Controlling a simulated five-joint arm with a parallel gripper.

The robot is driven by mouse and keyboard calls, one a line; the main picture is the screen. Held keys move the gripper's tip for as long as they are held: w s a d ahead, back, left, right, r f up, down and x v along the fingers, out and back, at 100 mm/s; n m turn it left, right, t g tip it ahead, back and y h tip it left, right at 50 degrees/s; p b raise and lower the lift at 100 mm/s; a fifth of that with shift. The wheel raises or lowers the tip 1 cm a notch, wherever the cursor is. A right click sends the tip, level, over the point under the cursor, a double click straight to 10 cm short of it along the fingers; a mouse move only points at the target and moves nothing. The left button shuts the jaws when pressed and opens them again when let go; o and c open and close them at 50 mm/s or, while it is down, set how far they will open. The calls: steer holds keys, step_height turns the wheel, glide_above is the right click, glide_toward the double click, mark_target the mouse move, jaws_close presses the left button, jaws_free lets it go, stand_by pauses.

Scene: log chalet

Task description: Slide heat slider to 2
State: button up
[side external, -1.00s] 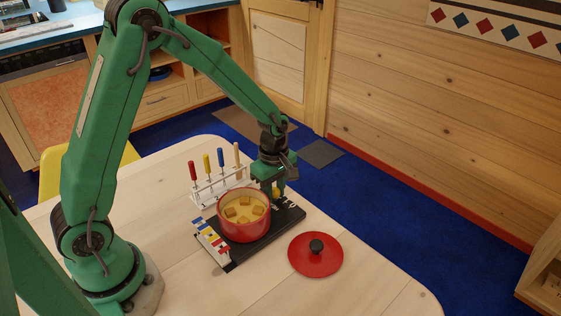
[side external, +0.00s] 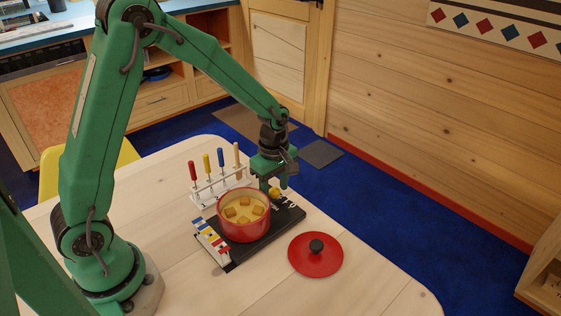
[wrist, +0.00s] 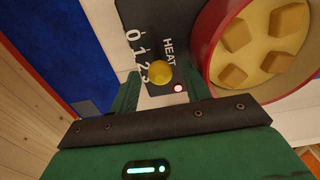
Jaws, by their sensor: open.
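The heat slider's yellow knob (wrist: 160,72) sits on the black burner base (wrist: 138,14), beside a white 0-to-3 scale. In the wrist view it is near the 2 and 3 marks; I cannot tell exactly which it lines up with. It also shows in the side view (side external: 274,192). My gripper (wrist: 163,80) is open, with one finger on each side of the knob's area and a gap to it. In the side view my gripper (side external: 274,185) hangs just above the slider end of the base. A small red light (wrist: 178,88) glows near the knob.
A red pot (side external: 244,227) with yellow contents and cubes stands on the base, close to my gripper. A red lid (side external: 315,255) lies to the right. A rack (side external: 219,186) of coloured-handled forks stands behind the pot. The table's front right is clear.

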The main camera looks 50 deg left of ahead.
mark_target(273, 189)
steer(key=shift+r, duration=2.2)
steer(key=shift+r, duration=0.1)
steer(key=shift+s+r+m, duration=0.25)
steer(key=shift+r+m, duration=0.05)
steer(key=shift+r, duration=0.2)
steer(key=s+a+r+m+t, duration=0.1)
steer(key=s+r+m+t, duration=0.4)
steer(key=s+r+m, duration=0.9)
steer(key=s+m, duration=0.3)
steer(key=s, duration=0.1)
steer(key=shift+a+r+t, duration=0.15)
steer(key=shift+r+t, duration=0.1)
steer(key=shift+t, duration=0.05)
